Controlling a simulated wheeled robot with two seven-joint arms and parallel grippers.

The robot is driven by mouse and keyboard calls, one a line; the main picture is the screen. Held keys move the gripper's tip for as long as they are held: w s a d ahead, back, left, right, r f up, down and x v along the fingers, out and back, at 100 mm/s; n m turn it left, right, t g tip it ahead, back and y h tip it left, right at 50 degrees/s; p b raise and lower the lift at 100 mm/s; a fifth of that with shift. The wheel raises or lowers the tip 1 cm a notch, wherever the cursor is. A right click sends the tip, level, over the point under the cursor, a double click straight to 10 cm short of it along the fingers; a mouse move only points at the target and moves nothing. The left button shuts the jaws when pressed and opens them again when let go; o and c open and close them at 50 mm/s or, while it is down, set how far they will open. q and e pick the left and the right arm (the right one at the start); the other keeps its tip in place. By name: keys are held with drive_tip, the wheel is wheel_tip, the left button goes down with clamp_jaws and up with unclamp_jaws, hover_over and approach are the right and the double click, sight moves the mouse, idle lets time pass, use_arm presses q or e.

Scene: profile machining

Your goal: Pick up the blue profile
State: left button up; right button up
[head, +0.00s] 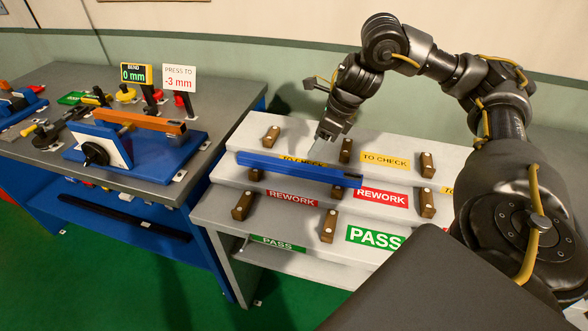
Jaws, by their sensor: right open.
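The blue profile (290,166) is a long straight bar. It lies across wooden rests on the upper "TO CHECK" step of the grey rack. My right gripper (322,146) is open and points down at the profile from behind, near its middle. The fingertips look close to the bar, but I cannot tell whether they touch it. The bar partly covers a yellow "TO CHECK" label. My left gripper is not in view.
The stepped grey rack (225,207) has wooden rests and "REWORK" and "PASS" labels (376,237). To the left, a workbench (60,84) holds a blue fixture with an orange bar (140,121), a "0 mm" display (134,74) and a "-3 mm" sign (179,79). Green floor lies in front.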

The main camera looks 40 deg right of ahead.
drive_tip(key=b, duration=0.2)
hover_over(299, 166)
drive_tip(key=s+d, duration=0.1)
drive_tip(key=s, duration=0.2)
drive_tip(key=f, duration=0.5)
drive_tip(key=shift+w+d, duration=0.15)
drive_tip(key=shift+d, duration=0.05)
drive_tip(key=shift+w+a+f, duration=0.15)
drive_tip(key=shift+f, duration=0.05)
drive_tip(key=x, duration=0.5)
drive_tip(key=shift+w+r, duration=0.15)
drive_tip(key=shift+w, duration=0.25)
drive_tip(key=shift+c, duration=0.3)
clamp_jaws()
